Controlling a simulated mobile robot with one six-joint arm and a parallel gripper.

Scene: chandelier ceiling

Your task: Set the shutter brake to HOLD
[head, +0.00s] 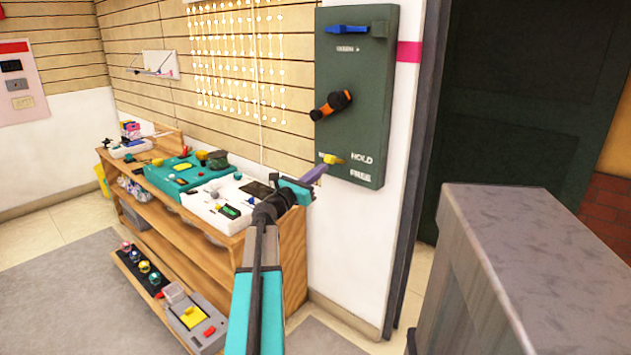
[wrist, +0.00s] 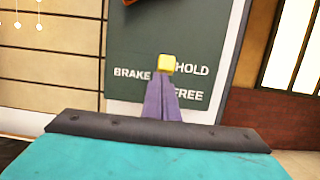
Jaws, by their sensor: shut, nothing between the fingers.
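The shutter brake is a small yellow lever (head: 335,159) low on a dark green wall panel (head: 352,65). It also shows in the wrist view as a yellow knob (wrist: 166,63). White lettering around it reads BRAKE on the left, HOLD on the right and FREE below HOLD. In the wrist view the knob is level with HOLD, just left of that word. My gripper (head: 322,168) has purple fingers, shut and empty. Their tips (wrist: 163,78) appear right at the underside of the knob; I cannot tell if they touch. The fingers hide the lever's lower part, if any.
The panel also carries an orange and black handle (head: 331,105) and a blue lever (head: 347,29) above. A wooden bench (head: 285,240) with several devices stands left of my arm. A grey block (head: 540,260) stands at right, near a dark door (head: 530,110).

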